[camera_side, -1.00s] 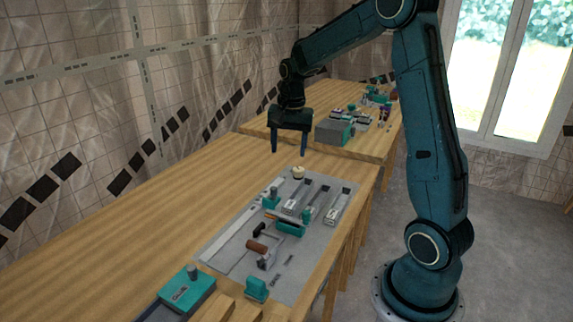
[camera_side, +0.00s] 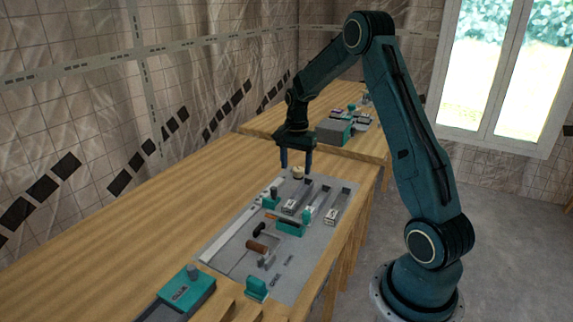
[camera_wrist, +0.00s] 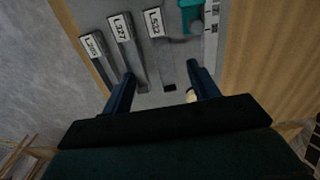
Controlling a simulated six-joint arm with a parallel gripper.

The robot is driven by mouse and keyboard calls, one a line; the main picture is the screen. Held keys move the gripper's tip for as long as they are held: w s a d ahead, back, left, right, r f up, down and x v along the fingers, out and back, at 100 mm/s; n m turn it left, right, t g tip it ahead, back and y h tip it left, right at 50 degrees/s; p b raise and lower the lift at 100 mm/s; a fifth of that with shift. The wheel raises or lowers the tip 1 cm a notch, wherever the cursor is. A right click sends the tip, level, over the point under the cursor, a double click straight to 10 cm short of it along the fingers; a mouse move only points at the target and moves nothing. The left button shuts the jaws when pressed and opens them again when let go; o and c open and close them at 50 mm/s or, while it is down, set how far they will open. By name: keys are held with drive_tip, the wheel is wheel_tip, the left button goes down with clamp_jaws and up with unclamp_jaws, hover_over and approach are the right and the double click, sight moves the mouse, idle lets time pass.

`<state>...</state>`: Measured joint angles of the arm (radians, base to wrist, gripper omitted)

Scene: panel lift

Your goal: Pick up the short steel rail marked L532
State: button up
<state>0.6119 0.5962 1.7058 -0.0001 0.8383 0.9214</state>
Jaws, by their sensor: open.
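The rail marked L532 (camera_wrist: 160,50) is a grey steel channel with a white label at one end. In the wrist view it is the rightmost of three labelled rails and lies between my fingers' lines. In the side view it appears to be the leftmost rail (camera_side: 298,196) on the grey mat (camera_side: 222,262); its label is too small to read there. My gripper (camera_side: 296,168) is open and empty, pointing down above the far end of the mat.
Rail L327 (camera_wrist: 127,45) and another labelled rail (camera_wrist: 100,58) lie alongside. A cream round piece (camera_side: 298,173) sits near my fingers. Teal blocks (camera_side: 290,229) and a brown-handled tool (camera_side: 257,246) occupy the mat.

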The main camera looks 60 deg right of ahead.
sight(296, 194)
wheel_tip(296, 194, down, 6)
drive_tip(key=shift+f, duration=0.25)
drive_tip(key=shift+f, duration=2.6)
drive_tip(key=c, duration=1.1)
drive_tip(key=shift+d+r, duration=0.1)
drive_tip(key=shift+r, duration=0.05)
wheel_tip(296, 194, up, 20)
drive_tip(key=shift+f, duration=0.1)
